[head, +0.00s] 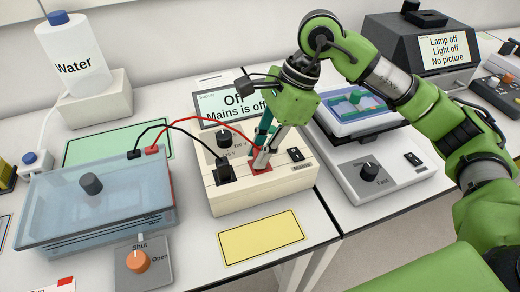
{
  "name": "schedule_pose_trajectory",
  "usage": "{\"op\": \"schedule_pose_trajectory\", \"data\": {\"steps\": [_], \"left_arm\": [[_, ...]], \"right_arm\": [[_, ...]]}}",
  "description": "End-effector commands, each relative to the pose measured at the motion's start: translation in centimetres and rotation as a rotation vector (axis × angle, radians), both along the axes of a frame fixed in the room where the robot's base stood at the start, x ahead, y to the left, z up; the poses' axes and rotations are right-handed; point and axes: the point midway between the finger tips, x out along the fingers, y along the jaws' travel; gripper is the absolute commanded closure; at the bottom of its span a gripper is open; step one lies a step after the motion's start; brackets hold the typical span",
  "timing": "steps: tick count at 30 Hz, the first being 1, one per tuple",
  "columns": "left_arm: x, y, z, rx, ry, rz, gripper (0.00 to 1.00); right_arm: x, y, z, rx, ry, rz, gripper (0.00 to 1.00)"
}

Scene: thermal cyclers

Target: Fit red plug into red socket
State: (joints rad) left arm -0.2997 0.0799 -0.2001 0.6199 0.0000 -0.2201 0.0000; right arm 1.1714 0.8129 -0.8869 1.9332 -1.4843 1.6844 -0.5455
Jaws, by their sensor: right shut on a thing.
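The power supply (265,200) is a cream box with a screen reading "Off, Mains is off". My right gripper (263,158) points down over its front panel and is shut on the red plug, which is mostly hidden between the fingers. The red socket (261,169) shows as a red patch right under the fingertips. I cannot tell whether the plug is seated in it. A red cable (196,122) runs from the plug to the tank's red connector (151,150). A black plug (224,173) stands on the panel left of the gripper. My left gripper is not in view.
A clear-lidded tank (100,205) stands at left, with a valve knob (137,261) before it. A white shaker (372,170) is close on the right. A black cable (180,129) arches beside the red one. A yellow mat (261,241) lies bare in front.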

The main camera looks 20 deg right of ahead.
Motion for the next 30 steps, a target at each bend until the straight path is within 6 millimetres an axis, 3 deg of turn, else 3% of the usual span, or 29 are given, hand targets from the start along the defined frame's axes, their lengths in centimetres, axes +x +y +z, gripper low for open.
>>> {"op": "schedule_pose_trajectory", "data": {"steps": [2,3,4,5,17,30], "left_arm": [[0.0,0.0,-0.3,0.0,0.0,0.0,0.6],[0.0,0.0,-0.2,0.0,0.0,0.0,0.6],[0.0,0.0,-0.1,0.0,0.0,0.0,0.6],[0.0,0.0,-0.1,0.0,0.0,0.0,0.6],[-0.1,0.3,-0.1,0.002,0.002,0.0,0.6],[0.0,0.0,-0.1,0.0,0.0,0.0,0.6]], "right_arm": [[0.0,0.0,-0.3,0.0,0.0,0.0,1.0],[0.0,0.0,-0.1,0.0,0.0,0.0,0.72],[0.0,0.0,-0.1,0.0,0.0,0.0,0.65],[0.0,0.0,-0.1,0.0,0.0,0.0,0.63],[0.1,-0.2,0.3,0.0,-0.001,-0.002,0.63],[0.2,-3.4,8.1,0.001,-0.004,-0.002,0.63]]}}
